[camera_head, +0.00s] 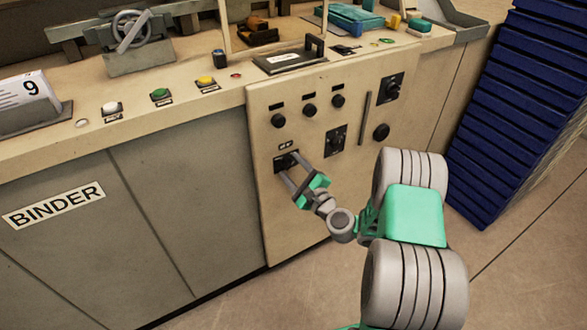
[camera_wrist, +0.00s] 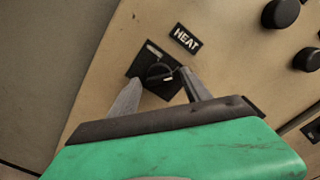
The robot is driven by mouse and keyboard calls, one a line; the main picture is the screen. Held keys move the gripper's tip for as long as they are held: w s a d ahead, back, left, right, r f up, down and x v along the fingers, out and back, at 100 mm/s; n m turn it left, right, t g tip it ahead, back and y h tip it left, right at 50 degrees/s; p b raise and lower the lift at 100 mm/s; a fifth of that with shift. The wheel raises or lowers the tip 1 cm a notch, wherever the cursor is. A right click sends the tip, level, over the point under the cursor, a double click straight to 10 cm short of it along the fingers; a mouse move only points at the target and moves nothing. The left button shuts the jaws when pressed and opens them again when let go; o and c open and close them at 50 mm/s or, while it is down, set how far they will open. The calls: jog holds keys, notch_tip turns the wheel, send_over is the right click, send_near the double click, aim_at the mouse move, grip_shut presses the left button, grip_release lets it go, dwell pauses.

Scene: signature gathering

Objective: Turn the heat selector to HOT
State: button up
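The heat selector (camera_wrist: 158,71) is a round black knob on a dark plate, below a black HEAT label (camera_wrist: 186,38). A pale mark shows on the knob's lower right part, and a small pale strip lies on the plate near its upper left edge; its lettering is too small to read. In the head view the selector's dark plate (camera_head: 281,164) is partly covered by the fingers. My gripper (camera_wrist: 161,77) has its fingers apart, one on each side of the knob. Narrow gaps seem to show; contact is unclear. My gripper (camera_head: 290,165) also reaches the panel in the head view.
Several round black knobs (camera_head: 309,111) sit above the selector on the beige panel. A dark switch plate (camera_head: 337,141) and a vertical slot (camera_head: 365,117) lie to its right. Stacked blue crates (camera_head: 520,100) stand at the far right. The floor before the panel is clear.

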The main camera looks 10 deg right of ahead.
jog(key=b+v, duration=0.1)
jog(key=v, duration=0.6)
jog(key=shift+s+b, duration=0.35)
jog(key=shift+d, duration=0.1)
